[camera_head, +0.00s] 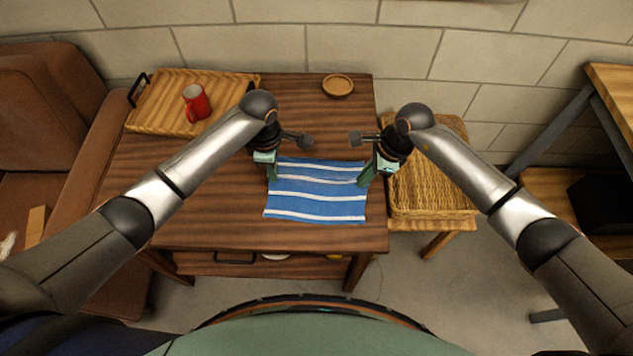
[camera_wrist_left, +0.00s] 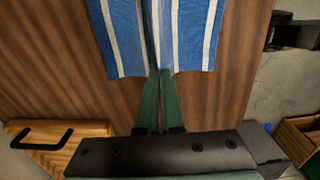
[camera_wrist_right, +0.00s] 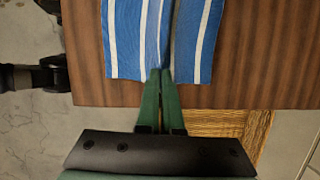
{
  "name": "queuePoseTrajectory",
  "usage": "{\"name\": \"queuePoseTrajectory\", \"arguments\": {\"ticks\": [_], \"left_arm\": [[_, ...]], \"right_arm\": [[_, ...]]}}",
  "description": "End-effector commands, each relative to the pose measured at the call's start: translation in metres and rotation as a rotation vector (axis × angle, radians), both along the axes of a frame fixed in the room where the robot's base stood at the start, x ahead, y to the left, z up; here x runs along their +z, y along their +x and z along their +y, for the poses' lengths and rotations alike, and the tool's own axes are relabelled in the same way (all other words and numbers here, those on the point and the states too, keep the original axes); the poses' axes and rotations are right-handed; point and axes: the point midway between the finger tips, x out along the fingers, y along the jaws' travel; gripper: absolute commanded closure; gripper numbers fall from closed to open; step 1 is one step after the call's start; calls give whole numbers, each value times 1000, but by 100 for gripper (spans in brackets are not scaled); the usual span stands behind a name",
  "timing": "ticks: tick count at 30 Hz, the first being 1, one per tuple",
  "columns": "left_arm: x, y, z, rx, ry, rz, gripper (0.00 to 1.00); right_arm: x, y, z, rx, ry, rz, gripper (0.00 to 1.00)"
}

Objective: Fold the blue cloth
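The blue cloth (camera_head: 315,204) with white stripes lies spread on the brown wooden table. A slight crease runs across it between my two grippers. My left gripper (camera_head: 272,178) is at its left edge, and my right gripper (camera_head: 363,181) is at its right edge. In the left wrist view the green fingers (camera_wrist_left: 154,76) are together, with the cloth (camera_wrist_left: 192,40) pinched and creased at their tips. In the right wrist view the fingers (camera_wrist_right: 160,76) are likewise together on the cloth's edge (camera_wrist_right: 196,45). The cloth between the fingertips is mostly hidden.
A wooden tray (camera_head: 152,117) holding a red mug (camera_head: 196,103) stands at the table's back left. A small round wooden dish (camera_head: 338,84) is at the back. A woven stool (camera_head: 433,180) stands right of the table (camera_head: 205,215). The table left of the cloth is clear.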

Motion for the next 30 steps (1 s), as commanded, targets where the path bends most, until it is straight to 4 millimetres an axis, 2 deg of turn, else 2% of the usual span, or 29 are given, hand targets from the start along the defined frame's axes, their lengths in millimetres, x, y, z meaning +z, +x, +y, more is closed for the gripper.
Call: {"name": "queuePoseTrajectory", "arguments": {"ticks": [3, 17, 23, 28, 30], "left_arm": [[8, 0, 0, 0, 0, 0, 100], [11, 0, 0, 0, 0, 0, 100], [31, 0, -2, -1, -3, 0, 100], [55, 0, -1, 0, -2, 0, 100], [65, 0, -1, -1, -2, 0, 100]], "right_arm": [[8, 0, 0, 0, 0, 0, 100], [11, 0, 1, 3, -14, -1, 100], [32, 1, 6, 5, -131, -3, 100], [56, 2, 12, 5, -308, -6, 100], [65, 1, 9, -1, -307, -2, 100]]}}
